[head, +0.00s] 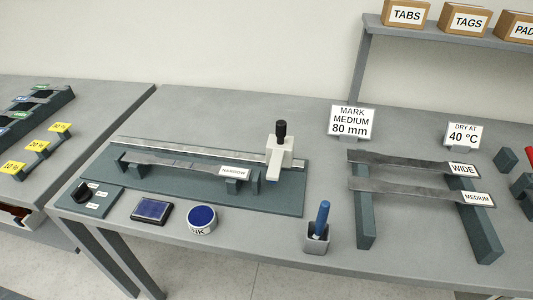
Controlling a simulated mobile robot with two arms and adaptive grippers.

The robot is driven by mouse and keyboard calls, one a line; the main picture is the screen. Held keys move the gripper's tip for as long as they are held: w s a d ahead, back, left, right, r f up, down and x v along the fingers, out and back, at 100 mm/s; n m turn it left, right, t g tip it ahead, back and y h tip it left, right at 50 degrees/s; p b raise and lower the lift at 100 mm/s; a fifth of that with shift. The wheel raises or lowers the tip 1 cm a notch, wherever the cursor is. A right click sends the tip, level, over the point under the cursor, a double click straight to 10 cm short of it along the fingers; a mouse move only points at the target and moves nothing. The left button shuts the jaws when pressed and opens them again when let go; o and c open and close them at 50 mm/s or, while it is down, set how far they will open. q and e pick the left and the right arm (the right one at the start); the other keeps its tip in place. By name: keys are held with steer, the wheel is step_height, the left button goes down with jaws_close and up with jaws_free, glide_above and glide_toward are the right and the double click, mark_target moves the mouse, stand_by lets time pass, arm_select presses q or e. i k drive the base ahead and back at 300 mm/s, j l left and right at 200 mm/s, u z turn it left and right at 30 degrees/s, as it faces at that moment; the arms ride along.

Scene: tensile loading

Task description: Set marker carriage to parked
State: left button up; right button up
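The marker carriage (281,157) is a light block with a black knob (281,131) on top. It stands at the right part of the metal rail (190,151) on a dark green base plate (275,203). A grey specimen labelled NARROW (190,168) lies across supports in front of the rail, left of the carriage. Whether the carriage is at a marked position cannot be told. Neither of my grippers is in the head view.
A small dark panel with a black knob (83,191), a blue pad (152,210), a round ink tin (201,220) and a blue pen in a holder (321,219) stand along the front. WIDE (410,161) and MEDIUM (415,189) specimens lie on a rack at right. A sign (350,121) reads MARK MEDIUM 80 mm.

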mark_target(280, 147)
steer(key=j+z, duration=0.1)
steer(key=j, duration=1.7)
steer(key=i, duration=0.05)
